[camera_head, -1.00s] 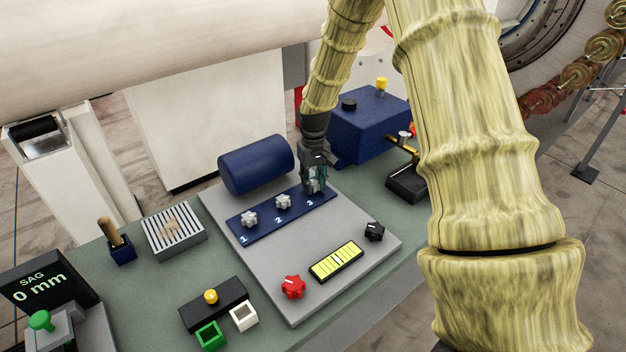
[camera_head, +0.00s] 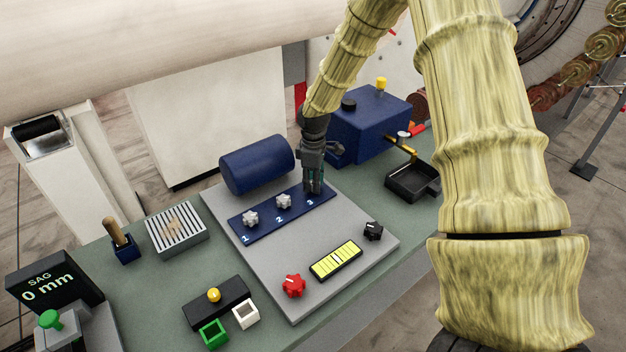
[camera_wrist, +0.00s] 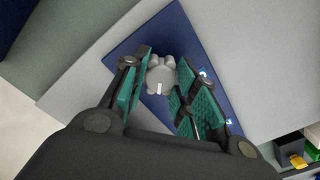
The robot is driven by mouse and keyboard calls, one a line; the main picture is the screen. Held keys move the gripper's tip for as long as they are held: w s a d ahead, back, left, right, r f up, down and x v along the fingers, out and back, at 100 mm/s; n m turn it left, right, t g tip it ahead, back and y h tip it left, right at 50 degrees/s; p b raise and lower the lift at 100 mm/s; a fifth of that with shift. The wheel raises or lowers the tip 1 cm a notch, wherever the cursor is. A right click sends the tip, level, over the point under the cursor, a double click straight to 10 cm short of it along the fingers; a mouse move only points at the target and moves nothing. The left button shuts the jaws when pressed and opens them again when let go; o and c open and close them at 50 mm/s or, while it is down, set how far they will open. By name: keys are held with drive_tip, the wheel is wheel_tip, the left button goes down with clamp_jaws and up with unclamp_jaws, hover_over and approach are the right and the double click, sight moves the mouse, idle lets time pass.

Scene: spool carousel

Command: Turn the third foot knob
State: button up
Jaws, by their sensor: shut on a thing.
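The third foot knob (camera_wrist: 160,78), a pale grey lobed knob with a white mark, sits between my gripper's green finger pads in the wrist view. My gripper (camera_head: 313,188) points down at the end of the blue strip (camera_head: 264,219) beside the number 3 and is shut on that knob. In the head view the fingers hide most of the knob. The first knob (camera_head: 250,218) and second knob (camera_head: 284,201) stand free on the same strip, by the numbers 1 and 2.
The grey plate (camera_head: 270,262) also carries a blue cylinder (camera_head: 257,164), a red knob (camera_head: 293,286), a yellow level gauge (camera_head: 336,261) and a black knob (camera_head: 373,231). A blue box (camera_head: 368,125) stands close behind my gripper. The SAG display (camera_head: 50,284) reads 0 mm.

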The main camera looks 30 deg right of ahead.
drive_tip(key=shift+n, duration=1)
drive_tip(key=o, duration=1)
wheel_tip(320, 180, up, 12)
idle(0.4)
